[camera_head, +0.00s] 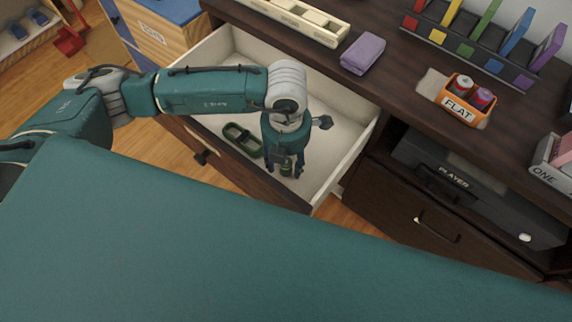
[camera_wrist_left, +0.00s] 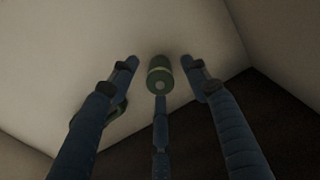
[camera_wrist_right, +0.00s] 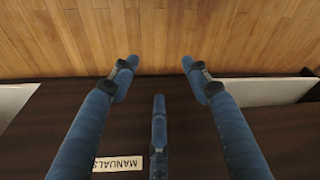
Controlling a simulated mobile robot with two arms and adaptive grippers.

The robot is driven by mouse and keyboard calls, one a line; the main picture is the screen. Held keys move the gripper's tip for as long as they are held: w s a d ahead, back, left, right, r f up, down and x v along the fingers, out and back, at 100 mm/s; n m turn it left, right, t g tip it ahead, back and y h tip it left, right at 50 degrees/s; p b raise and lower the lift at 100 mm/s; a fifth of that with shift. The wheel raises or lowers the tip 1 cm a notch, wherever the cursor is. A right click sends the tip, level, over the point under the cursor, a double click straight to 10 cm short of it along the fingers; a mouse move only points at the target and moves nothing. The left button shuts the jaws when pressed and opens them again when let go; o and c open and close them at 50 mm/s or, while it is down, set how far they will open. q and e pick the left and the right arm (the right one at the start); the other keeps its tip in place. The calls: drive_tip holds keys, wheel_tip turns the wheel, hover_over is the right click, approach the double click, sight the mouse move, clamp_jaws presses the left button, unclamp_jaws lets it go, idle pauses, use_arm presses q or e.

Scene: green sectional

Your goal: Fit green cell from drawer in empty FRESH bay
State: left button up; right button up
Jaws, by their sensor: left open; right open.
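The drawer (camera_head: 338,178) is pulled open, with a pale interior. The green cell (camera_head: 286,168) lies or stands in it, partly hidden by my left gripper (camera_head: 287,172). In the left wrist view the green cell (camera_wrist_left: 160,76) sits between the spread fingers of my left gripper (camera_wrist_left: 160,68), which is open; I see no clear grip on it. My right gripper (camera_wrist_right: 158,68) shows only in the right wrist view, open and empty above a dark wooden front and the floor. No FRESH label is readable; a cream tray with compartments (camera_head: 298,18) lies on the cabinet top.
A dark green oval object (camera_head: 242,140) lies in the drawer left of my gripper. On the cabinet top are a purple cloth (camera_head: 362,53), an orange FLAT box (camera_head: 460,112) with cells and a coloured rack (camera_head: 470,45). A PLAYER unit (camera_head: 455,178) sits below.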

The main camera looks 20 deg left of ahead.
use_arm(q)
clamp_jaws()
drive_tip(key=shift+r, duration=0.1)
